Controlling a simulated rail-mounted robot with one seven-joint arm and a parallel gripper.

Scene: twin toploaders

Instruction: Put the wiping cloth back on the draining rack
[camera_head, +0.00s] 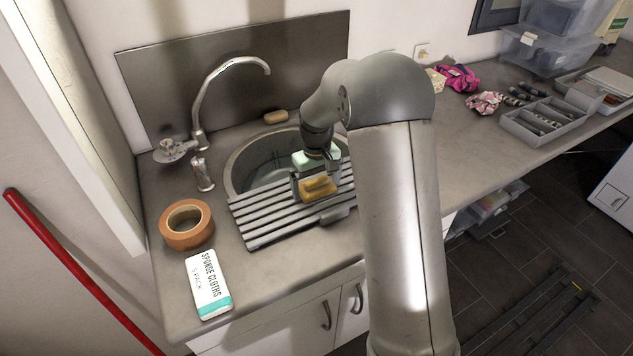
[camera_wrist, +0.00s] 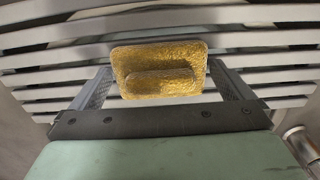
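The wiping cloth (camera_head: 319,188) is a folded yellow, textured pad. In the wrist view the cloth (camera_wrist: 160,68) is centred in front of the slats. My gripper (camera_head: 316,186) points down over the draining rack (camera_head: 262,226), a slatted metal rack lying across the sink's front. In the wrist view the fingers of my gripper (camera_wrist: 160,72) stand wide apart, one on each side of the cloth. They are very close to its sides; I cannot tell whether they press on it. Whether the cloth touches the slats is also unclear.
The sink (camera_head: 240,172) is behind the rack, partly hidden by my arm. A tap (camera_head: 201,100) stands at its left. A roll of orange tape (camera_head: 187,225) and a sponge cloths pack (camera_head: 208,284) lie left of the rack. A soap bar (camera_head: 276,117) lies behind the sink.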

